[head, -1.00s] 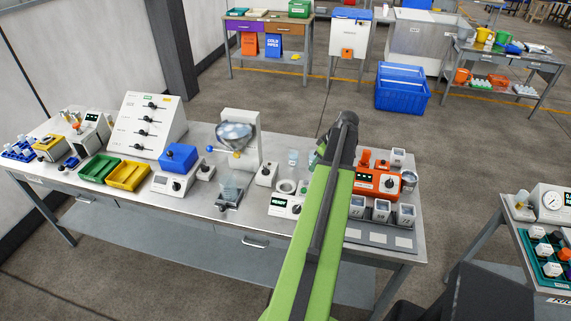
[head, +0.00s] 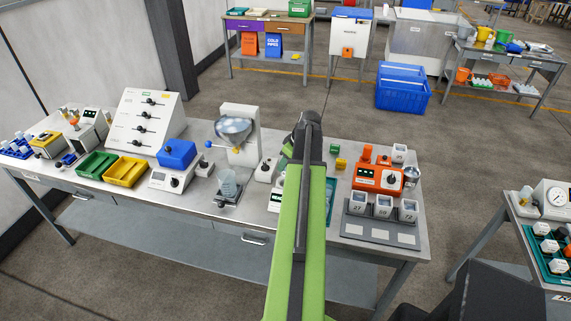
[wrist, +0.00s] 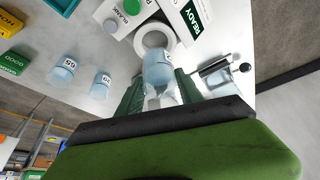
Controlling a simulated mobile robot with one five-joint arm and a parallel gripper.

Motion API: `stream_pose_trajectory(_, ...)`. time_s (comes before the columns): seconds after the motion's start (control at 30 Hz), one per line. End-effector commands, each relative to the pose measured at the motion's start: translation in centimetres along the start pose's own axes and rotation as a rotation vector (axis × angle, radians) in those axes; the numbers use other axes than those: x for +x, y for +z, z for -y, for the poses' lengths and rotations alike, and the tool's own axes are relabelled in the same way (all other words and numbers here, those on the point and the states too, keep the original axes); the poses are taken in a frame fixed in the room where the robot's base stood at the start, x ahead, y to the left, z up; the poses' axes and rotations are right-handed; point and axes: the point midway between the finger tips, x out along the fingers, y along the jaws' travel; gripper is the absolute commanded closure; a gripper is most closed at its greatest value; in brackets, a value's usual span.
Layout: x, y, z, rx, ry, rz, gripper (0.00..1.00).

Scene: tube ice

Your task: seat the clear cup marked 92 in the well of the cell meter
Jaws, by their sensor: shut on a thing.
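My gripper (wrist: 160,92) is shut on a clear cup (wrist: 157,72) with bluish contents, between its two green fingers in the wrist view. A label shows at the cup's edge, but I cannot read its number. The cell meter (wrist: 185,18) is a white box marked READY, with a round pale ring around its well (wrist: 141,39). The held cup overlaps the ring's near edge in the picture; I cannot tell its height above it. In the head view my arm hides the cup and most of the cell meter (head: 277,196).
Two other labelled clear cups (wrist: 64,71) (wrist: 101,85) stand left of the held cup in the wrist view. A lever fixture (wrist: 222,76) is close on the right.

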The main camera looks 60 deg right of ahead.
Motion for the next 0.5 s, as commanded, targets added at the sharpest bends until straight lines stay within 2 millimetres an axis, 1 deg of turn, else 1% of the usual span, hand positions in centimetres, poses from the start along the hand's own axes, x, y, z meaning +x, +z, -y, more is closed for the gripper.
stream_pose_trajectory(0.03,0.7,0.3,0.0,0.0,0.0,0.0,0.98)
stream_pose_trajectory(0.5,4.7,1.9,0.0,-0.001,-0.001,0.0,0.98)
